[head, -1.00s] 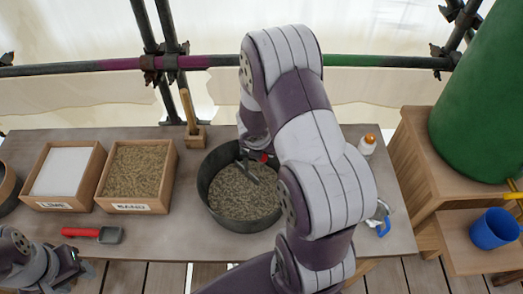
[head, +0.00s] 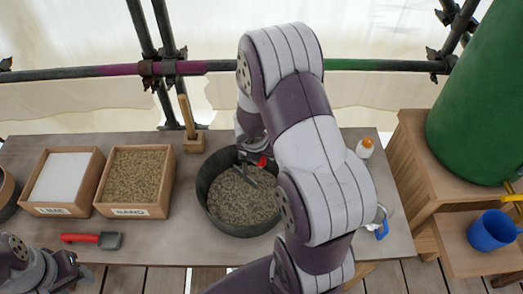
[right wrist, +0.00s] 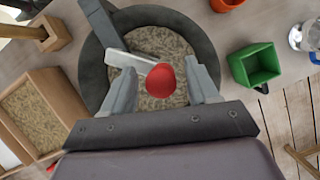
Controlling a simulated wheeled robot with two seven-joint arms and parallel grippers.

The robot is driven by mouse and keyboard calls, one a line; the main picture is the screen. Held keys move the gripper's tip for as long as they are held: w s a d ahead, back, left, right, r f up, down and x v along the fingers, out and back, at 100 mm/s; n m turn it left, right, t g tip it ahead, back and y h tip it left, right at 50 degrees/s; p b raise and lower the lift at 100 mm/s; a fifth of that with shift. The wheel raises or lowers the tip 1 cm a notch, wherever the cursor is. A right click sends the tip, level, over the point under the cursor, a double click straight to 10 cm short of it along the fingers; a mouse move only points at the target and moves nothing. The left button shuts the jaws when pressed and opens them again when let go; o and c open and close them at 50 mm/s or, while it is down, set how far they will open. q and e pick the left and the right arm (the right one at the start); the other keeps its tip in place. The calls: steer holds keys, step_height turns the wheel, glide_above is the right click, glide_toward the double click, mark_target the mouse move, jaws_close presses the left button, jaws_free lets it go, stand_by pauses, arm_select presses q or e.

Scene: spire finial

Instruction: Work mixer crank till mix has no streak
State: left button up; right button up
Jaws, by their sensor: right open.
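The dark round mixer pan (head: 207,204) stands on the table and holds a speckled grey-brown mix (head: 235,205). It also shows in the right wrist view (right wrist: 92,75). The grey crank arm (right wrist: 128,60) reaches over the pan and ends in a red knob (right wrist: 160,80). My right gripper (right wrist: 162,84) is open, with one finger on each side of the red knob. In the head view my right arm covers part of the pan and most of that gripper. My left gripper (head: 78,268) is at the lower left, partly in view; its jaws are unclear.
A lime box (head: 99,163) and a sand box (head: 170,166) stand left of the pan. A red-handled scoop (head: 82,238) lies in front of them. A wooden-handled tool (head: 187,115) stands behind. A green bin (right wrist: 262,62) is right of the pan in the wrist view.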

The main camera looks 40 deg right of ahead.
steer(key=p+v, duration=0.4)
steer(key=v, duration=0.6)
steer(key=shift+r, duration=0.4)
steer(key=shift+a, duration=0.15)
